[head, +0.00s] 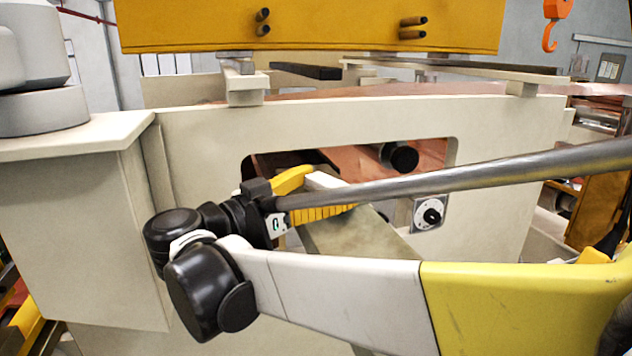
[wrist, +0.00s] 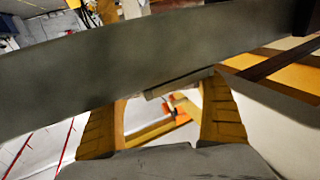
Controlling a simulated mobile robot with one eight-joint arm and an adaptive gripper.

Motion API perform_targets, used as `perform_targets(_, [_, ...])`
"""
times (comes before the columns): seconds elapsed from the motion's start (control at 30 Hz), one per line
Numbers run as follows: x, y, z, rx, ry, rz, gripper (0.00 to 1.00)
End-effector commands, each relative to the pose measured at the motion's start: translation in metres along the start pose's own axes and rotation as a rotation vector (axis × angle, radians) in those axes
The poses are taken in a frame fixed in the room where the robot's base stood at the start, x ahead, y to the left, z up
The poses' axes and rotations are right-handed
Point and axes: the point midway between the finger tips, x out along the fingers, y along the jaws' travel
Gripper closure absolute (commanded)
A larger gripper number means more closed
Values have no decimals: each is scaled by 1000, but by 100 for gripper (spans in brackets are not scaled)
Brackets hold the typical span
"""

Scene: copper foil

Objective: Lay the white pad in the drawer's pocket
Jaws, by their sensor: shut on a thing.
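My gripper (head: 330,190) has yellow ribbed fingers and is in front of the opening in the cream machine panel. A white piece, which looks like the white pad (head: 322,181), shows between its fingertips, partly hidden by the finger and a grey tube. My gripper is shut on it. In the wrist view the two fingers stand apart, and a thin pale strip (wrist: 180,82) shows near their tips; I cannot tell whether it is the pad's edge. I cannot pick out the drawer or its pocket.
The cream panel (head: 200,140) surrounds the opening, with copper foil (head: 350,162) and a black roller end (head: 400,158) inside. A grey-green slab (head: 360,235) slopes below my gripper. A round dial (head: 432,215) sits to the right. A broad grey bar (wrist: 120,75) crosses the wrist view.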

Motion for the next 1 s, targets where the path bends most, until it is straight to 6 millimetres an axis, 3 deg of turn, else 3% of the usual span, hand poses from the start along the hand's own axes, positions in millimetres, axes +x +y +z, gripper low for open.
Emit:
perform_targets(0.33, [0, 0, 4, 0, 0, 0, 54])
perform_targets(0.37, [0, 0, 4, 0, 0, 0, 15])
perform_targets(0.4, [0, 0, 3, 0, 0, 0, 3])
perform_targets(0.43, [0, 0, 3, 0, 0, 0, 0])
perform_targets(0.73, [0, 0, -3, 0, 0, 0, 0])
perform_targets(1.0, [3, 0, -53, 0, 0, 0, 0])
